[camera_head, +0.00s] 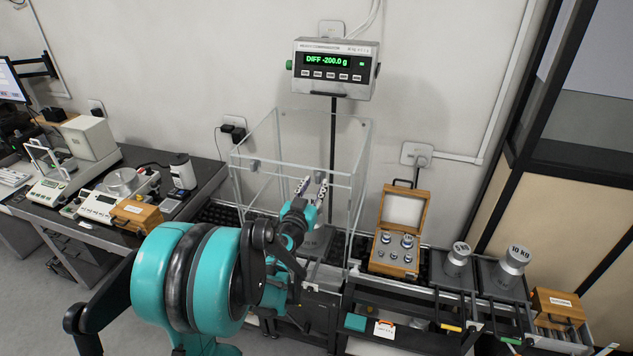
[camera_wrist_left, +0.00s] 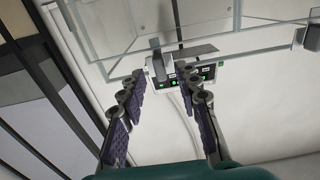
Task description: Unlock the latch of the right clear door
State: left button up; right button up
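The clear glass case (camera_head: 358,150) stands on the weighing bench, with clear doors at its front. The right clear door (camera_head: 340,215) is partly hidden behind my left arm. My left gripper (camera_head: 312,188) is open at the top part of the case front. In the left wrist view my left gripper (camera_wrist_left: 163,85) has its two fingers spread, with a grey latch (camera_wrist_left: 158,62) showing between the fingertips. I cannot tell whether the fingers touch it. In the head view the fingers hide this latch. Another grey latch (camera_head: 255,165) is on the left. My right gripper is not in view.
A display (camera_head: 336,68) reading "DIFF -200.0 g" stands on a pole behind the case. A wooden weight box (camera_head: 399,225) stands open to the right, beside larger weights (camera_head: 513,262). Scales (camera_head: 108,200) stand on the left table.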

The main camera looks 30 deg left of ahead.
pick_arm(q)
jog(key=shift+x, duration=0.9)
grip_shut()
